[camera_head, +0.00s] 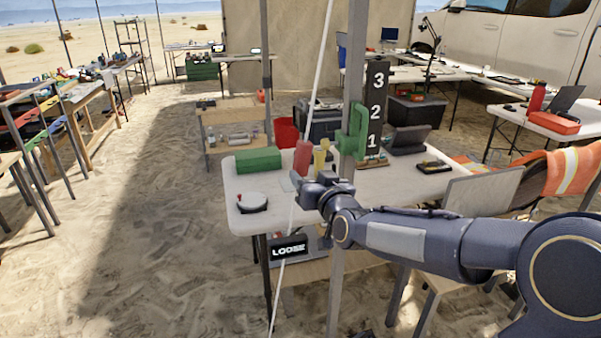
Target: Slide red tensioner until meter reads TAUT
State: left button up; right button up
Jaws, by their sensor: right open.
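The red tensioner (303,158) sits on the slanting white rope (319,62), just above the white table's surface as seen here. The black meter (289,249) hangs low at the table's front and reads LOOSE. My right gripper (298,182) is open, just below the tensioner in the picture. No contact between them shows clearly. The gripper covers part of the rope. My left gripper is out of view.
A grey pole with a green clamp (352,138) stands right beside my right gripper. The white table (232,186) holds a green box (258,160), a yellow item (321,156), a round device (252,202) and a board numbered 1 to 3 (376,105). Open sand lies left.

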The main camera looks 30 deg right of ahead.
aim_at(300, 158)
jog(key=shift+w+d+r+t+h, duration=0.2)
jog(key=shift+w+d+t+h, duration=0.3)
jog(key=shift+w, duration=0.35)
jog(key=w, duration=0.2)
jog(key=w+p, duration=0.1)
jog(key=w, duration=0.2)
jog(key=w+d, duration=0.1)
jog(key=w, duration=0.1)
jog(key=shift+w+d+p, duration=0.1)
jog(key=shift+w+p, duration=0.05)
jog(key=shift+p, duration=0.15)
jog(key=shift+r, duration=0.1)
grip_shut()
